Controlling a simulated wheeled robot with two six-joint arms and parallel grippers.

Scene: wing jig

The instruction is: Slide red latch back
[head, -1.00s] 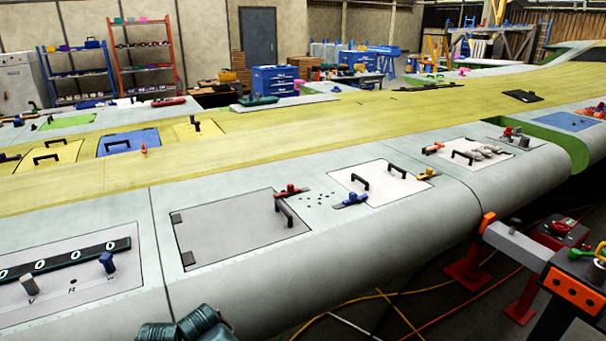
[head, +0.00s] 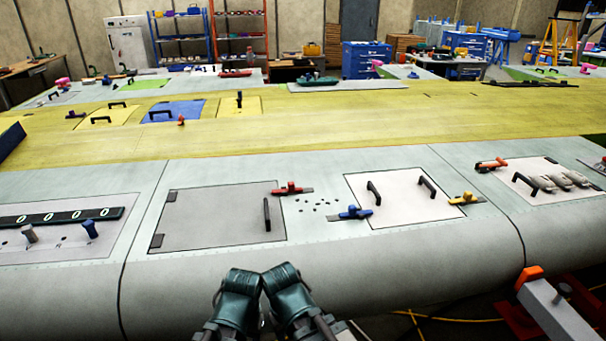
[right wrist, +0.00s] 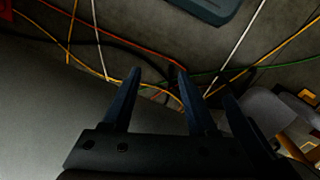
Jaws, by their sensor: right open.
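The red latch (head: 290,188) sits on the wing skin at the upper right corner of a closed grey hatch door (head: 215,215). It lies on a dark slide strip, and its left end reaches the door's edge. The door has a black handle (head: 267,214) near its right edge and hinges at its left. My right gripper (right wrist: 160,78) is open and empty in the right wrist view, above the floor with cables and beside a grey surface, with no latch in that view.
A blue latch (head: 355,213) and a yellow latch (head: 465,199) flank a white panel (head: 405,198) on the right. An orange latch (head: 491,164) lies beyond. A counter panel (head: 60,216) is at left. An orange-topped stand (head: 545,300) stands at the front right.

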